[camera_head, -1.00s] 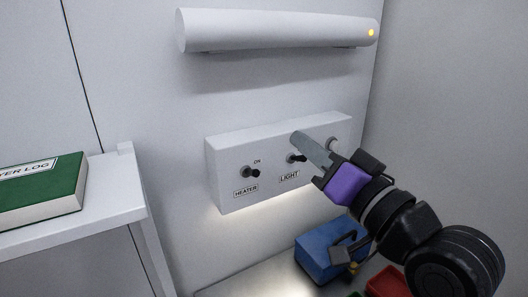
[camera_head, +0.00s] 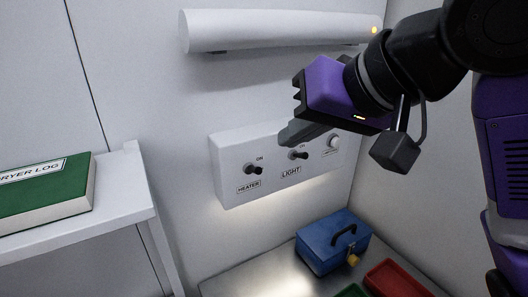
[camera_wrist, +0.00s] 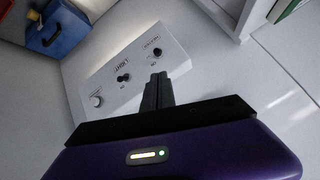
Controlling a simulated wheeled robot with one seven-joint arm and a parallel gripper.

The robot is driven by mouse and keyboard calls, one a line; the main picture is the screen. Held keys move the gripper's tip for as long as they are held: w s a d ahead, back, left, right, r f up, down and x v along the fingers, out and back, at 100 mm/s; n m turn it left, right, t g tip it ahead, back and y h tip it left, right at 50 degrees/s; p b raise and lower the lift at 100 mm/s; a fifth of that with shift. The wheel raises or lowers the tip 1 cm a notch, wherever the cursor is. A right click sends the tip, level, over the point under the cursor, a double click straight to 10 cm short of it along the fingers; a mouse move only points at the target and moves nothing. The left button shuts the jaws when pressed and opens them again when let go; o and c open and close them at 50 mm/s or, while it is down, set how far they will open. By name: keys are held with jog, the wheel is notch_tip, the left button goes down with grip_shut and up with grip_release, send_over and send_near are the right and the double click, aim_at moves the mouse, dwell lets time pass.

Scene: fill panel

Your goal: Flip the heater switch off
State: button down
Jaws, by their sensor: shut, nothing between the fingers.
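The white panel (camera_head: 230,192) is on the back wall; it also shows upside down in the wrist view (camera_wrist: 105,82). The heater switch (camera_head: 254,169) is a black toggle at its left end, between an ON mark and a HEATER label. Its lever sticks out, but I cannot tell its up or down position. In the wrist view the heater switch (camera_wrist: 157,51) is just beyond my fingertips. My gripper (camera_head: 288,136) is shut and empty, in front of the panel's upper edge, above and right of the heater switch, with no visible contact. It also shows in the wrist view (camera_wrist: 158,78).
The light switch (camera_head: 299,154) and a pale knob (camera_head: 334,141) are right of the heater switch. A white tube (camera_head: 270,30) runs above. A shelf (camera_head: 100,225) with a green book (camera_head: 45,190) is left. A blue box (camera_head: 325,250) and red tray (camera_head: 395,280) are below.

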aim_at(254, 170)
dwell(0.4)
jog(key=p+x, duration=0.1)
jog(key=x, duration=0.9)
jog(key=shift+d, duration=0.15)
jog(key=shift+s+f, duration=0.1)
